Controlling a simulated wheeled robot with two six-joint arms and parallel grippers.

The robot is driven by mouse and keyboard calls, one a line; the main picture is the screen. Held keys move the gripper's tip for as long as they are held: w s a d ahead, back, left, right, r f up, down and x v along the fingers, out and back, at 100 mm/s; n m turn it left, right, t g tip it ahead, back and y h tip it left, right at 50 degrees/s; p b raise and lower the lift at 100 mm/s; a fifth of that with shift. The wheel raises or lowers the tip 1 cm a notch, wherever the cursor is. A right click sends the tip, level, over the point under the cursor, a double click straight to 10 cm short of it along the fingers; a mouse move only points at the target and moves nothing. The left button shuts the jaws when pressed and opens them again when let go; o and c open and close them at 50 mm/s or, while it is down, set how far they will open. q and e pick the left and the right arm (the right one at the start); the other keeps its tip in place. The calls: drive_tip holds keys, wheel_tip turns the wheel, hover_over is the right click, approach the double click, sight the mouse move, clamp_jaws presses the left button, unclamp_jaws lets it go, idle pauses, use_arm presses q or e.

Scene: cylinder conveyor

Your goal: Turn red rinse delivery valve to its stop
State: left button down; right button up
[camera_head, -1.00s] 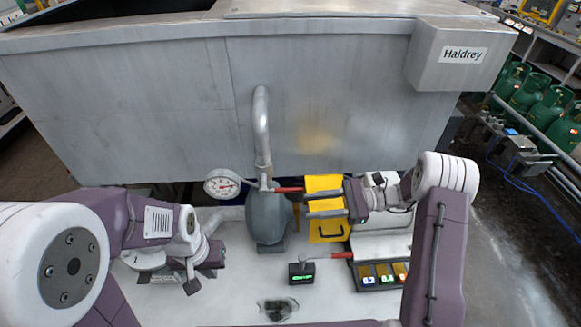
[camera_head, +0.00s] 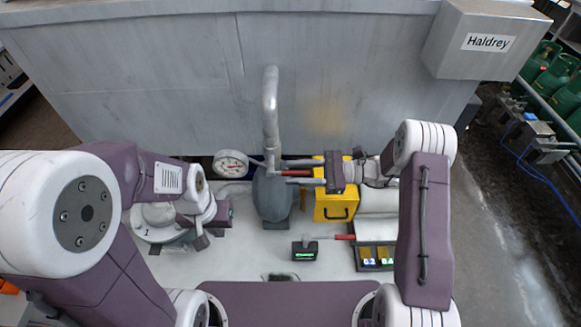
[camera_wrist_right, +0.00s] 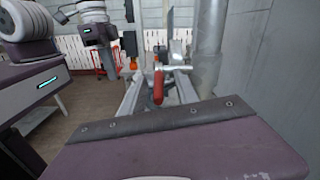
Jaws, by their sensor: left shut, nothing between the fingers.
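The red valve handle (camera_head: 297,173) sticks out to the right from the fitting at the foot of the grey vertical pipe (camera_head: 270,110). My right gripper (camera_head: 290,174) is open, one finger on each side of the handle in the picture. In the right wrist view the red handle (camera_wrist_right: 158,87) stands between the two open fingers (camera_wrist_right: 157,92), with visible gaps on both sides. My left gripper (camera_head: 202,240) is shut and empty, low at the left, away from the valve.
A second red-handled item (camera_head: 343,237) lies by a small green display (camera_head: 304,253). A large metal tank (camera_head: 180,80) closes off the back.

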drive_tip(key=shift+a, duration=0.8)
drive_tip(key=shift+s+d, duration=0.1)
drive_tip(key=shift+s, duration=0.05)
clamp_jaws()
idle(0.6)
